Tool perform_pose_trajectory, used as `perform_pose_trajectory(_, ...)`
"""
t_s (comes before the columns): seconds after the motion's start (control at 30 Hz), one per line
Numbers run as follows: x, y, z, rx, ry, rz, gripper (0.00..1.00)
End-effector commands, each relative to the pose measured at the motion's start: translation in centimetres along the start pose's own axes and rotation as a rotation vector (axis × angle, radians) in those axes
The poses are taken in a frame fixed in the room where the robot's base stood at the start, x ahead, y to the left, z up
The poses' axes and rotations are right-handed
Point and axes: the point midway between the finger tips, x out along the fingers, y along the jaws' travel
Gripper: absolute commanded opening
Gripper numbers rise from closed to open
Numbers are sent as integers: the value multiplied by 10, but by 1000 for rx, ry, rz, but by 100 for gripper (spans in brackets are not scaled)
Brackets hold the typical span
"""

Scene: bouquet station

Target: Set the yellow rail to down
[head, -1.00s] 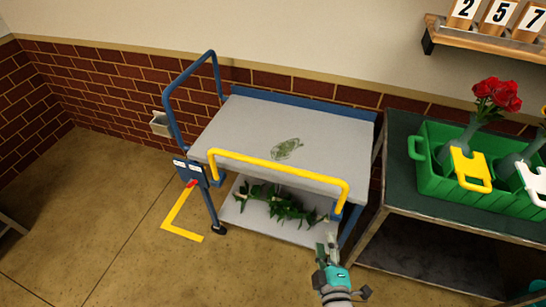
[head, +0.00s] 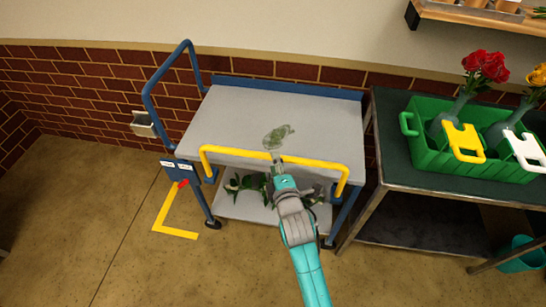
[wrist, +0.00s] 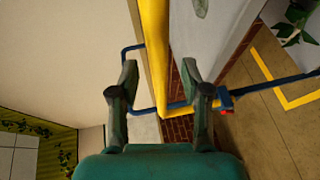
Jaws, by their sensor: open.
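The yellow rail (head: 240,153) runs along the near edge of a blue-framed cart. It stands raised, with its bent ends running down to the cart's front corners. My gripper (head: 279,164) is at the middle of the rail in the head view, in front of the cart. In the wrist view the rail (wrist: 154,40) passes between the two spread fingers of my gripper (wrist: 159,75). I see gaps beside the rail, so the fingers are open around or just short of it; the depth is unclear. My arm hides part of the lower shelf.
The cart's grey top (head: 320,115) bears a flat green leafy shape (head: 277,137). Leaves (head: 247,182) lie on the lower shelf. A red piece (head: 183,182) sits below a labelled blue plate (head: 178,170). A table with a green crate (head: 430,160) stands close on the right.

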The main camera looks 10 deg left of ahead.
Motion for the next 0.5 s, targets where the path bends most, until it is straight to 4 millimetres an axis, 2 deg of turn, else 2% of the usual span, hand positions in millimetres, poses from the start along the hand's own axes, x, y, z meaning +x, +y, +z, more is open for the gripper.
perform_pose_trajectory(0.1,17,1,0,0,0,1,47)
perform_pose_trajectory(0.2,26,0,0,0,0,1,47)
perform_pose_trajectory(0.5,34,0,0,1,0,0,47)
